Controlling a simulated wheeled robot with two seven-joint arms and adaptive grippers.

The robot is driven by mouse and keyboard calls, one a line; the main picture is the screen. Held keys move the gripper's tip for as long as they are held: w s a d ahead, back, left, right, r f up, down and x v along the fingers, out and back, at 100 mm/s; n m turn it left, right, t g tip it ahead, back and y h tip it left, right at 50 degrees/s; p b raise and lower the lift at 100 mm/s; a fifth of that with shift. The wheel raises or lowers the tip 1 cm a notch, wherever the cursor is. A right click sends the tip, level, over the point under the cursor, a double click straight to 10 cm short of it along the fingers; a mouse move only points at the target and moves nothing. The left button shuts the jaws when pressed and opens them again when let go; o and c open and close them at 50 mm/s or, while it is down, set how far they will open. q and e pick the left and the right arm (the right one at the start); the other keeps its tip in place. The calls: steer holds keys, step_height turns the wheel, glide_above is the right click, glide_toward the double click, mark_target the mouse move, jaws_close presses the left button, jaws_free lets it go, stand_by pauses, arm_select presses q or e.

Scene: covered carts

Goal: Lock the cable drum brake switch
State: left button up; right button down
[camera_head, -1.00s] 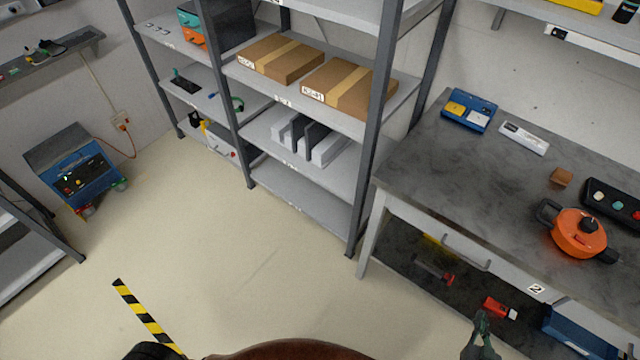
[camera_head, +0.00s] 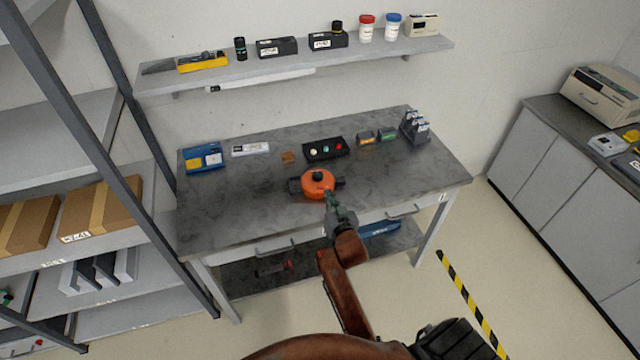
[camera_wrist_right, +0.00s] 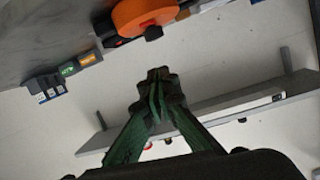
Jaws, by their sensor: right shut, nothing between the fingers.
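My right gripper (camera_head: 329,197) is shut and empty, close in front of the drum in the head view. In the right wrist view, the green fingers (camera_wrist_right: 157,82) meet at their tips. The orange drum (camera_wrist_right: 145,13) lies beyond them at the top, apart from the tips in that picture. My left gripper is not in view.
The workbench (camera_head: 235,213) has clear surface left of the drum. A wall shelf (camera_head: 300,65) hangs above. A grey rack (camera_head: 100,130) stands at left.

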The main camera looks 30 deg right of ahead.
stand_by(0.3)
glide_above(320, 188)
steer(key=s, duration=0.2)
step_height(320, 188, down, 2)
steer(key=f, duration=0.3)
steer(key=shift+w+a+b, duration=0.1)
steer(key=shift+a+b, duration=0.2)
steer(key=shift+a+f, duration=0.15)
steer(key=shift+f, duration=0.6)
